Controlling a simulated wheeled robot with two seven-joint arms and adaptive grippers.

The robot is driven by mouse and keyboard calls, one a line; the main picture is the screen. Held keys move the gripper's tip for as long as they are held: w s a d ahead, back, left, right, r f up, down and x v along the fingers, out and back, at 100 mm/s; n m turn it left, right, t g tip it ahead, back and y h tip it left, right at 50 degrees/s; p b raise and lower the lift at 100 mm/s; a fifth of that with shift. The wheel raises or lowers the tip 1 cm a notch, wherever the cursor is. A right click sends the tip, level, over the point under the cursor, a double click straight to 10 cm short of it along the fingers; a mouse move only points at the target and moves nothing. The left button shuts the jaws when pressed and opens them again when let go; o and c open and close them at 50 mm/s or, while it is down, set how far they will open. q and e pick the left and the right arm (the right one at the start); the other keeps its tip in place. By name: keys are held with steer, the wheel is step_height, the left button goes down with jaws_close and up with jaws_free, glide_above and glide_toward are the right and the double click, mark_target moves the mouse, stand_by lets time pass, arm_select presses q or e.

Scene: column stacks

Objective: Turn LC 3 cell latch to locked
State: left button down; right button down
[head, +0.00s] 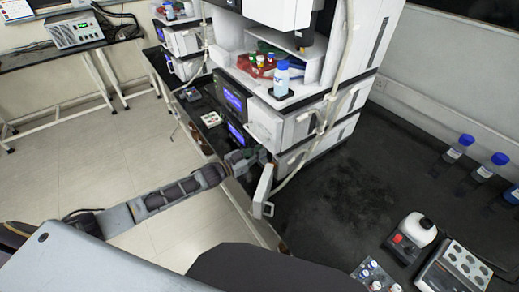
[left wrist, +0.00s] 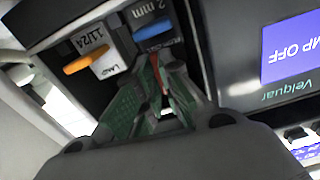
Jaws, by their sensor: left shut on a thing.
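My left gripper (head: 243,160) is at the front of the nearest instrument stack (head: 295,130), beside an open white door (head: 263,190). In the left wrist view its green-padded fingers (left wrist: 160,72) reach into a dark bay and close on a small part with a reddish-orange edge (left wrist: 155,72). This part looks like the cell latch, but the fingers hide most of it, so its position cannot be told. An orange lever (left wrist: 85,65) and a blue lever (left wrist: 153,29) stick out by labels reading 11/24 and 2 mm. My right gripper is out of view.
A blue screen (left wrist: 290,52) reading "MP OFF" sits right of the bay. A tube (head: 330,110) hangs along the stack. Pale floor lies open at left.

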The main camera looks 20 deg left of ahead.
arm_select(q)
steer(key=shift+f+n, duration=0.1)
steer(key=shift+n, duration=0.4)
steer(key=c, duration=1.6)
jaws_free()
steer(key=v, duration=1.2)
